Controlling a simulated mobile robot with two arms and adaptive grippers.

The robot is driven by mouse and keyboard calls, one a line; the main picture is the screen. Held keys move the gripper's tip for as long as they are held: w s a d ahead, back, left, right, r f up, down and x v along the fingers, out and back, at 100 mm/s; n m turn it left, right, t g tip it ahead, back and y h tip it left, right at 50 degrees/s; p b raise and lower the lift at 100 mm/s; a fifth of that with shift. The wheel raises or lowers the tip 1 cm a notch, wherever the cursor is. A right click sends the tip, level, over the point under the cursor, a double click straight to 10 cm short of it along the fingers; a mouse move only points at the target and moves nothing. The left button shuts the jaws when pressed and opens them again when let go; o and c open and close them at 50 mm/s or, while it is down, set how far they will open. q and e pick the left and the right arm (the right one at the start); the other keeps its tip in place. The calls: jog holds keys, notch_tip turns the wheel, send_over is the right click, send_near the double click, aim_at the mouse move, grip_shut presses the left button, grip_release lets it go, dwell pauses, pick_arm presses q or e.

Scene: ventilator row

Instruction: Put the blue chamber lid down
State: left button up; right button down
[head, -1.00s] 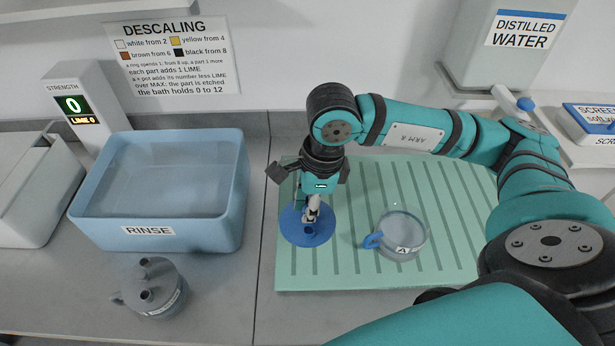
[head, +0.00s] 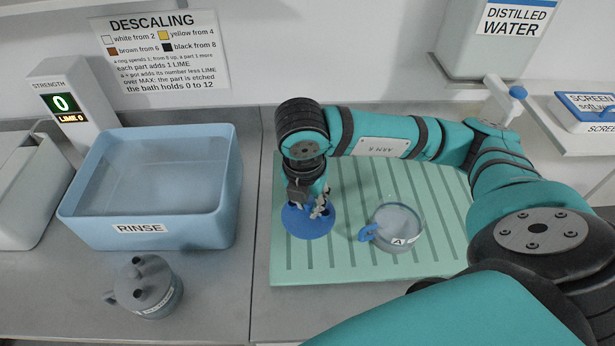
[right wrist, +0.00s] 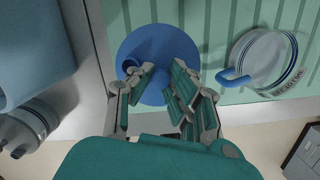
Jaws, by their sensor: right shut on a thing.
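The blue chamber lid (head: 308,225) is a round blue disc above or on the left part of the green ribbed mat (head: 340,262). I cannot tell whether it touches the mat. My right gripper (head: 313,209) points down over the lid and is shut on it. In the right wrist view the lid (right wrist: 172,45) lies flat beneath the fingers (right wrist: 160,84), with a short blue stub at its left; the fingers hide part of it. My left gripper is out of view.
A clear cup marked A (head: 398,222) with a blue handle stands on the mat right of the lid. The blue RINSE basin (head: 180,240) is to the left, with a grey ported vessel (head: 146,287) before it. The mat's front strip is bare.

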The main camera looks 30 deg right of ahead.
jog(key=m, duration=0.1)
jog(key=f+m, duration=0.1)
jog(key=m, duration=0.2)
jog(key=shift+d+f+m+g, duration=0.2)
jog(key=shift+f+m+g, duration=0.05)
jog(key=shift+m+g, duration=0.05)
jog(key=shift+w+d, duration=0.2)
jog(key=shift+w, duration=0.1)
jog(key=w+d+p, duration=0.1)
jog(key=w+d, duration=0.1)
jog(key=w, duration=0.2)
jog(key=w+d+f+p, duration=0.1)
jog(key=w+d+p, duration=0.1)
jog(key=w+d, duration=0.1)
jog(key=w+d+p, duration=0.2)
jog(key=w+d, duration=0.1)
jog(key=w, duration=0.3)
jog(key=shift+f, duration=0.25)
notch_tip(320, 180, down, 3)
jog(key=shift+r+p, duration=0.1)
jog(key=shift+p, duration=0.9)
jog(key=shift+f, duration=0.35)
jog(key=shift+f, duration=0.1)
